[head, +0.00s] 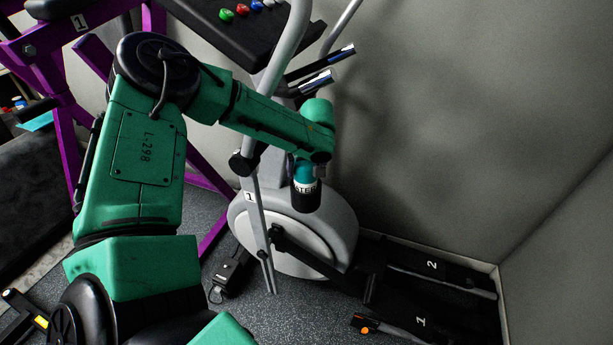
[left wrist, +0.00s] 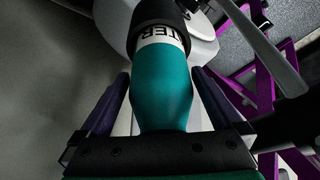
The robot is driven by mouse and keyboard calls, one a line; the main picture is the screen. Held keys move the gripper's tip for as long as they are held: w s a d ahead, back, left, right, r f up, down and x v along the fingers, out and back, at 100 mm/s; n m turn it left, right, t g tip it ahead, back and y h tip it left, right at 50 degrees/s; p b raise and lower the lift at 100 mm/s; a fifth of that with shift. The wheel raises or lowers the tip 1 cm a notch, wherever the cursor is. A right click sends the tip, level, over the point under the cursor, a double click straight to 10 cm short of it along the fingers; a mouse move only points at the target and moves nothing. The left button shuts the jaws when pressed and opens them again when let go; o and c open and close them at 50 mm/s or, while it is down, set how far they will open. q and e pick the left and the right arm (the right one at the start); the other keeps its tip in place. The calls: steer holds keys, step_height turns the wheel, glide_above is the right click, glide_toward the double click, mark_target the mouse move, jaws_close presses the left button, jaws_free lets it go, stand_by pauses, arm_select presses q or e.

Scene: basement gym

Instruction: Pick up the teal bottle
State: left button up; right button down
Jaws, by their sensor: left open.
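The teal bottle (head: 304,175) has a teal body, a white band with dark letters and a black end. In the head view it hangs upright or stands against the grey-white exercise machine; its support is hidden. In the left wrist view the bottle (left wrist: 163,90) fills the middle, its teal part between the two dark fingers of my left gripper (left wrist: 160,76). The fingers are open, one on each side, with narrow gaps to the bottle. In the head view my arm hides most of the gripper. My right gripper is not in view.
The exercise machine (head: 340,225) has upright poles close beside my arm and black pedals (head: 430,315) at lower right. A purple frame (head: 65,130) stands at left. A black console (head: 235,25) is above. Bare grey wall lies to the right.

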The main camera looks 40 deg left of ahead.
arm_select(q)
steer(key=shift+f, duration=0.1)
steer(key=shift+s, duration=0.1)
steer(key=c, duration=0.8)
jaws_close()
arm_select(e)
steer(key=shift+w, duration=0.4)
